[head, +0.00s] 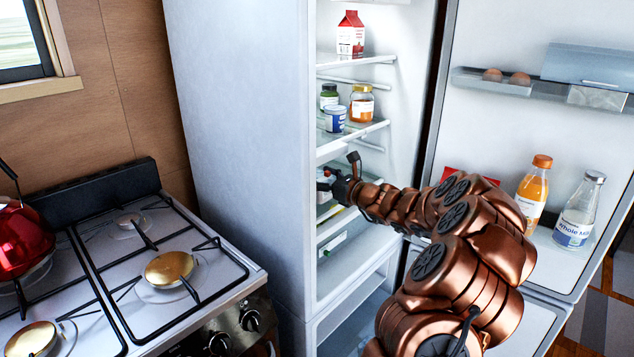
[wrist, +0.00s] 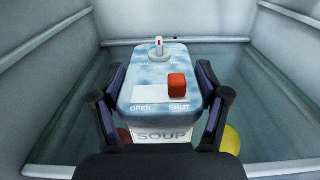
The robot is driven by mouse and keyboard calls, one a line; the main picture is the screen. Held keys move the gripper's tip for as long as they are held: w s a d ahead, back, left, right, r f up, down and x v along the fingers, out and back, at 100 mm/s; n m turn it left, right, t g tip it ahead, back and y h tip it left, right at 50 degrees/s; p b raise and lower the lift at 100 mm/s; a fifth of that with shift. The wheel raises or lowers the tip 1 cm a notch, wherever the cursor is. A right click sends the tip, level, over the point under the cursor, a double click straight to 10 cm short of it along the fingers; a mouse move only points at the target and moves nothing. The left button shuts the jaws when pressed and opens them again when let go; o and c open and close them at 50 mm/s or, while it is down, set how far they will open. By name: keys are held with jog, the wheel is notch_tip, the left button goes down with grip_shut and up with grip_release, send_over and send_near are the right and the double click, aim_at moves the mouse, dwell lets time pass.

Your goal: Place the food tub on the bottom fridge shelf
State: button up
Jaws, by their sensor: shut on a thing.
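The food tub (wrist: 161,80) has a blue-and-white lid marked OPEN and SHUT, a red tab and a SOUP label on its side. My gripper (wrist: 162,98) is shut on the tub, with a dark finger on each side of it. In the head view my gripper (head: 345,187) reaches inside the open fridge (head: 238,120), below the shelf of jars. There the tub is mostly hidden by the fridge wall and gripper. In the wrist view the tub is over a glass shelf (wrist: 85,118); I cannot tell whether it touches it.
A shelf with jars (head: 361,104) is above my gripper, and a red carton (head: 351,34) stands higher. The open door holds an orange bottle (head: 533,190) and a milk bottle (head: 579,212). A stove (head: 165,270) with a red kettle (head: 18,240) stands left.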

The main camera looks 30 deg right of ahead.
jog(key=shift+w+f, duration=0.35)
jog(key=shift+f, duration=0.2)
jog(key=shift+f, duration=0.15)
jog(key=o, duration=1.6)
jog(key=shift+s, duration=0.3)
jog(key=v, duration=1.1)
jog(key=shift+s, duration=0.2)
jog(key=shift+d, duration=0.1)
